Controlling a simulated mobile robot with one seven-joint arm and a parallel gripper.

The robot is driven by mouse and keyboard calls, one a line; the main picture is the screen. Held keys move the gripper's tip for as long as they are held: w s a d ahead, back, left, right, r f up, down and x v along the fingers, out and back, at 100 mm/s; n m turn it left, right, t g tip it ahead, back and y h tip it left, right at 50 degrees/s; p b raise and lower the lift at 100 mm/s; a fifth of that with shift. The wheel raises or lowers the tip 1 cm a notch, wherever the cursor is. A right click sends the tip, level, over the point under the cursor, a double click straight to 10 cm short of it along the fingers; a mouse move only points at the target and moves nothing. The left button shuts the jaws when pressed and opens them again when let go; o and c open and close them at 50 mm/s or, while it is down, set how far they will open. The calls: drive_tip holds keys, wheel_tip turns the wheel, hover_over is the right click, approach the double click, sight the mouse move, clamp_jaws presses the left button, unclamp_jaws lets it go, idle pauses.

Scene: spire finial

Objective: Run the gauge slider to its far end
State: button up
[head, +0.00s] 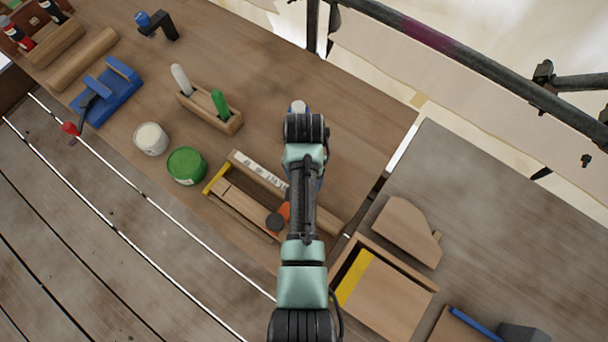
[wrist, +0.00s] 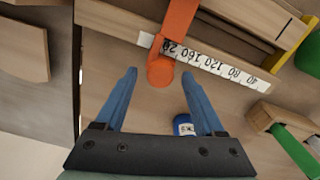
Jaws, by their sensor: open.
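The gauge is a wooden frame (head: 238,208) with a white number strip (head: 258,173); its strip also shows in the wrist view (wrist: 222,69). The orange slider (head: 284,211) stands across the frame, beside the high-number end of the strip. In the wrist view the slider (wrist: 181,22) has a rounded orange knob (wrist: 160,71) at its near end. My gripper (wrist: 159,72) is open, its blue fingers on either side of the knob in the picture. I cannot tell whether they touch it or are level with it. In the head view my arm hides most of the gripper.
A yellow end piece (head: 215,178) closes the gauge's left end. A blue jar (wrist: 184,126) stands near my right finger. A green tin (head: 187,166), a white tin (head: 151,139) and a wooden holder (head: 210,112) are to the left. A wooden box (head: 385,295) is at the lower right.

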clamp_jaws()
drive_tip(key=shift+r, duration=0.1)
idle(1.2)
